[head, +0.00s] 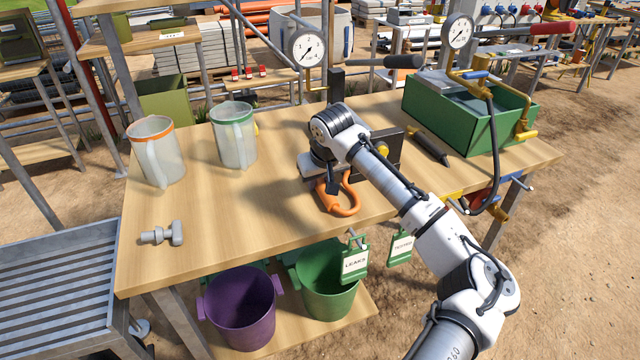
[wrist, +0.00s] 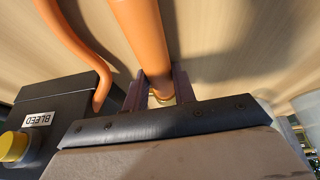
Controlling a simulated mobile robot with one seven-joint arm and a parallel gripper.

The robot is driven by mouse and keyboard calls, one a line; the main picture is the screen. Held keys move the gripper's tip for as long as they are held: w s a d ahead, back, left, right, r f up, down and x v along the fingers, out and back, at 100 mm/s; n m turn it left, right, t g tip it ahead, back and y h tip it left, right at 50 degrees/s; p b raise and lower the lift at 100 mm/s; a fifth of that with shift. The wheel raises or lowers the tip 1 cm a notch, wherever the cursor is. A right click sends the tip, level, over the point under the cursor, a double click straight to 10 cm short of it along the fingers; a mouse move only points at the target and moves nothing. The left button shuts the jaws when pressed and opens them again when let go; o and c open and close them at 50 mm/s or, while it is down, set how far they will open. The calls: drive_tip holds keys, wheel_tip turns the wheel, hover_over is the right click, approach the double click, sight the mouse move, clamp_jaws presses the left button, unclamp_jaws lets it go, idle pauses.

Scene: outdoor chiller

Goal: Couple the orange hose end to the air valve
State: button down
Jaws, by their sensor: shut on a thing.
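My gripper (wrist: 160,92) is shut on the orange hose (wrist: 138,30), gripping it close to its end, where a bit of brass shows between the fingers. In the head view the hose (head: 345,208) loops out on the bench beneath my wrist, and the gripper's fingers are mostly hidden by my arm. A dark box (wrist: 58,105) marked BLEED with a yellow button (wrist: 14,146) is just left of the gripper in the wrist view. The box (head: 388,150) stands partly behind my arm in the head view. I cannot make out the air valve for certain.
Two clear jugs, orange-rimmed (head: 156,152) and green-rimmed (head: 234,136), stand at the bench's left, with a grey fitting (head: 162,234) in front. A green bin (head: 470,125) stands right. Purple (head: 240,308) and green (head: 326,290) buckets are below.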

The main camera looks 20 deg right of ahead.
sight(320, 181)
drive_tip(key=shift+r, duration=0.15)
wheel_tip(320, 181, up, 20)
drive_tip(key=b, duration=0.2)
idle(0.3)
drive_tip(key=c, duration=1.8)
unclamp_jaws()
clamp_jaws()
drive_tip(key=shift+f, duration=0.2)
